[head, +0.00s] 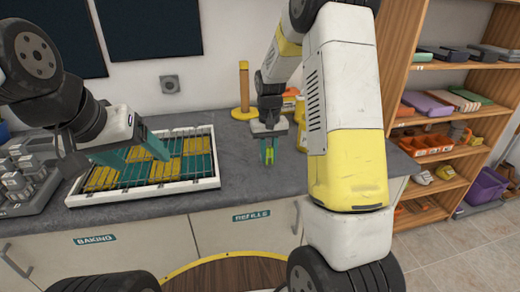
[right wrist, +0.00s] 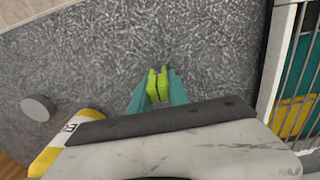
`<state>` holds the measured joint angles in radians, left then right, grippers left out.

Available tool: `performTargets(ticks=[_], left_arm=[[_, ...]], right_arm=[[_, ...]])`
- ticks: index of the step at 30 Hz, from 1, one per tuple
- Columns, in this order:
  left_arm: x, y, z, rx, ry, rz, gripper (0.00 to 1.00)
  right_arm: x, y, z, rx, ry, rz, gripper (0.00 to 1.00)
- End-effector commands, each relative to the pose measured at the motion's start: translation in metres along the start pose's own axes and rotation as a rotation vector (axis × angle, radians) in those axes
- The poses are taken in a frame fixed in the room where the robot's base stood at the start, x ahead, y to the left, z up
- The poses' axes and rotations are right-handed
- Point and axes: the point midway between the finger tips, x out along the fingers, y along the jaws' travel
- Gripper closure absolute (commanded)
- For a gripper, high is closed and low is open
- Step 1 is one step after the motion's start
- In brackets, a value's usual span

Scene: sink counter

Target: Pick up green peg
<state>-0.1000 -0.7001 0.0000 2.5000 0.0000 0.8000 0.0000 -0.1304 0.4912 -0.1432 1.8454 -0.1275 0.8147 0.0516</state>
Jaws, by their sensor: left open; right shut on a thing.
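The green peg (head: 269,156) is yellow-green and small, with two prongs side by side. It sits between the teal fingers of my right gripper (head: 269,150), which is shut on it above the grey counter. The right wrist view shows the peg (right wrist: 157,84) between the fingertips (right wrist: 157,90), its prongs pointing away from the palm. Its lower part is hidden by the fingers. My left gripper (head: 141,160) is open and empty, its teal fingers spread over the white-framed rack.
The white-framed rack (head: 146,199) with yellow and teal slats lies on the counter (head: 235,185). A yellow post (head: 244,85) and yellow bottle (head: 299,108) stand behind. Shelves (head: 440,115) are at right.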

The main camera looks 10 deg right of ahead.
Motion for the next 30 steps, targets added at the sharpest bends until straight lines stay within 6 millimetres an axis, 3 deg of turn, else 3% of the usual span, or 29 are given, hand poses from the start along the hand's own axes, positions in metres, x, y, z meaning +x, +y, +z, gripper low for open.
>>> performTargets(ticks=[5, 21, 30], left_arm=[[0.000, 0.000, 0.000, 0.000, 0.000, 0.000, 0.25], [0.000, 0.000, 0.000, 0.000, 0.000, 0.000, 0.25], [0.000, 0.000, 0.000, 0.000, 0.000, 0.000, 0.25]], right_arm=[[-0.024, 0.000, 0.003, 0.000, 0.003, 0.000, 1.00], [-0.034, 0.019, 0.133, 0.001, 0.002, -0.001, 1.00], [-0.035, 0.022, 0.158, 0.000, 0.001, 0.000, 1.00]])
